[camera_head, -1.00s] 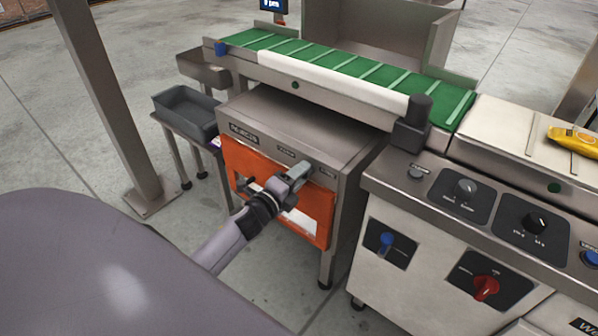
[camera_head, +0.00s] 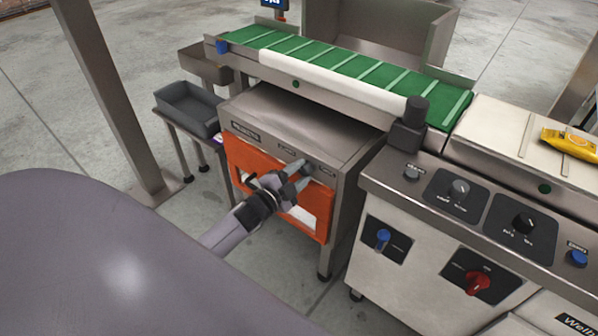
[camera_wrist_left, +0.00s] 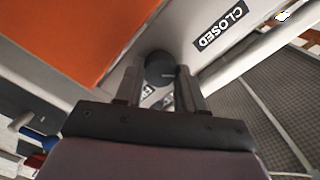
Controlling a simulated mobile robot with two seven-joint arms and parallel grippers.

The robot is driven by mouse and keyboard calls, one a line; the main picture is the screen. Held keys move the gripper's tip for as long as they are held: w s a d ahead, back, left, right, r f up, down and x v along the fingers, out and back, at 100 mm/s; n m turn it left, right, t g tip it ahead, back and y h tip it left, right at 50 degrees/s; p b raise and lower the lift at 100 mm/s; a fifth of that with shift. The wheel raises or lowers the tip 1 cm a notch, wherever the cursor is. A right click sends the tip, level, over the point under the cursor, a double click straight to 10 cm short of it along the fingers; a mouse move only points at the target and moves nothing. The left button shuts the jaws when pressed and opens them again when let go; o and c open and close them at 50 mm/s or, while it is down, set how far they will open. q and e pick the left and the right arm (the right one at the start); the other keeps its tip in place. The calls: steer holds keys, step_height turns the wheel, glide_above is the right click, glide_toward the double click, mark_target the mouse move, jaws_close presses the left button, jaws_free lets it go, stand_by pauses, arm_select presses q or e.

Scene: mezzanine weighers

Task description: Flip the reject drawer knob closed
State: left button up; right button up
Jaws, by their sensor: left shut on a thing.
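The reject drawer unit is a steel cabinet with an orange front (camera_head: 250,164) below the green conveyor. In the left wrist view its dark round knob (camera_wrist_left: 160,68) sits on the steel strip above the orange panel (camera_wrist_left: 70,35), beside a "CLOSED" label (camera_wrist_left: 220,27). My left gripper (camera_head: 302,171) is at the upper right of the cabinet front. In the wrist view, the left gripper (camera_wrist_left: 160,92) has its two fingers on either side of the knob, shut on it. In the head view the fingers mostly hide the knob. My right gripper is not in view.
A control cabinet with a red switch (camera_head: 478,284), a blue switch (camera_head: 382,240) and black dials stands close on the right. A grey tray (camera_head: 188,108) stands on the left, near a steel post (camera_head: 112,100). The green conveyor (camera_head: 340,72) runs above. A yellow packet (camera_head: 570,143) lies at far right.

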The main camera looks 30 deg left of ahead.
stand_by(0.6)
arm_select(q)
steer(key=o, duration=1)
steer(key=shift+o, duration=0.2)
steer(key=s+p, duration=0.1)
steer(key=s, duration=0.6)
steer(key=shift+a+r+p, duration=0.2)
steer(key=shift+a+p, duration=0.05)
steer(key=shift+p, duration=0.1)
steer(key=s+d+f+n+g+h, duration=0.2)
steer(key=s+d+n+g, duration=0.65)
steer(key=s+d, duration=0.9)
step_height(320, 180, up, 11)
steer(key=s+a+n+t+y+p, duration=0.1)
steer(key=a+p, duration=0.1)
steer(key=p, duration=1.2)
steer(key=shift+s+a+r+p, duration=0.15)
steer(key=shift+s+a+p, duration=0.05)
steer(key=shift+a+p, duration=0.2)
